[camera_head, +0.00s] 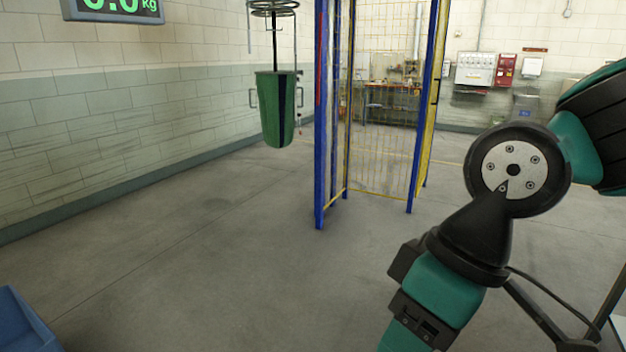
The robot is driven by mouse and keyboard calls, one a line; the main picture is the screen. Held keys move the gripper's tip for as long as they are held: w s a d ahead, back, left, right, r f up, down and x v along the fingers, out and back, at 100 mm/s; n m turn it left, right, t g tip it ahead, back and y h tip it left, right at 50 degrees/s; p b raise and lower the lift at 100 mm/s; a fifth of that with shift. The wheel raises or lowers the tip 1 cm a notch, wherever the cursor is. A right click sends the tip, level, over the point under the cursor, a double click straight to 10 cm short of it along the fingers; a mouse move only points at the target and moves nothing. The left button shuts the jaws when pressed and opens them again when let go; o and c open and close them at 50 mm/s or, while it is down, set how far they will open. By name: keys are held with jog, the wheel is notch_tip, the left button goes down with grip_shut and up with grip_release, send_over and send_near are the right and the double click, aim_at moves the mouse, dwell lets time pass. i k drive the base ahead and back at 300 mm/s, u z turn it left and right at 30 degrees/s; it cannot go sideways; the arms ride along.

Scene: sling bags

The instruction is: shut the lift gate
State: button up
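A tall lift enclosure has blue posts (325,130) and yellow wire mesh (385,165), and stands upright on the floor right of centre. A narrow yellow-framed panel (431,105) with a small dark fitting shows nearly edge-on beside the right blue post (423,125). It may be the gate, but I cannot tell for sure. The front between the left and right posts looks open, with mesh farther back. The enclosure's top is cut off. My arm crosses the right side, well in front of the enclosure, and runs out at the bottom edge. My gripper's fingers are out of frame.
A green sling bag (275,108) hangs from a round metal frame left of the enclosure. A scale display (115,8) is at upper left. A blue bin (22,322) is at lower left. The grey floor (210,260) between is clear. A workbench (395,95) stands behind.

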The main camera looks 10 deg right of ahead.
aim_at(440, 81)
jog(key=z, duration=1.05)
jog(key=i, duration=1.6)
jog(key=z, duration=0.9)
jog(key=i, duration=2.05)
jog(key=u, duration=0.5)
jog(key=i, duration=1.95)
jog(key=u, duration=0.8)
jog(key=i, duration=0.5)
jog(key=k, duration=0.35)
jog(key=z, duration=0.9)
jog(key=i, duration=1.85)
jog(key=u, duration=1.2)
jog(key=i, duration=1.15)
jog(key=u, duration=0.75)
